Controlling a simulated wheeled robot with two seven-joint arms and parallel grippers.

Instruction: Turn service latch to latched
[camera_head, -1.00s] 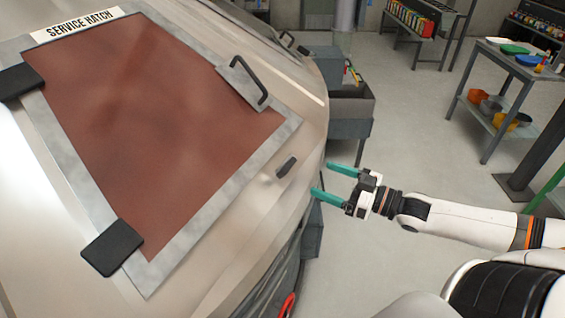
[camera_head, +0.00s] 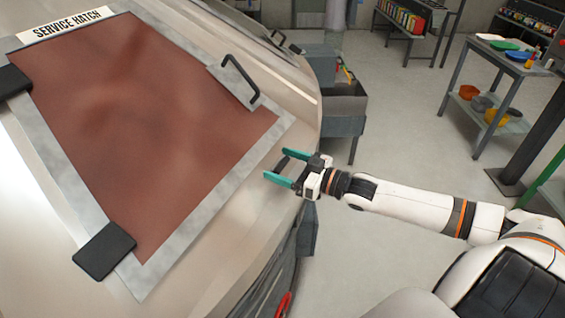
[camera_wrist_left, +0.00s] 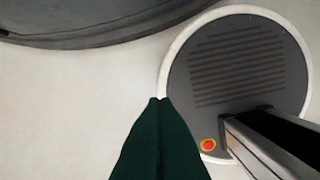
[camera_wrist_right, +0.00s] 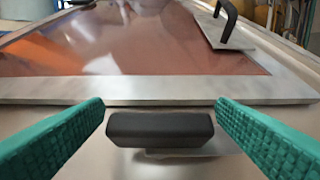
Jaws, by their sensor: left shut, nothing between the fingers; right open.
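The service latch is a small black bar (camera_wrist_right: 160,128) on the pale casing just outside the hatch frame. In the right wrist view it lies crosswise between the fingers of my right gripper (camera_wrist_right: 160,118), with a gap on both sides. In the head view my right gripper (camera_head: 278,164) is open at the hatch's right edge, with the dark latch (camera_head: 281,163) between its teal fingers, partly hidden. I cannot tell how deep the fingers reach around it. My left gripper (camera_wrist_left: 158,101) is shut and empty above the floor, out of the head view.
The red-brown service hatch (camera_head: 140,110) has a grey frame, a black handle (camera_head: 243,82) and black hinge blocks (camera_head: 104,250). A grey bin (camera_head: 343,108) stands beyond the casing. Tables with goods stand farther back. The left wrist view shows my round base (camera_wrist_left: 235,60) and open floor.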

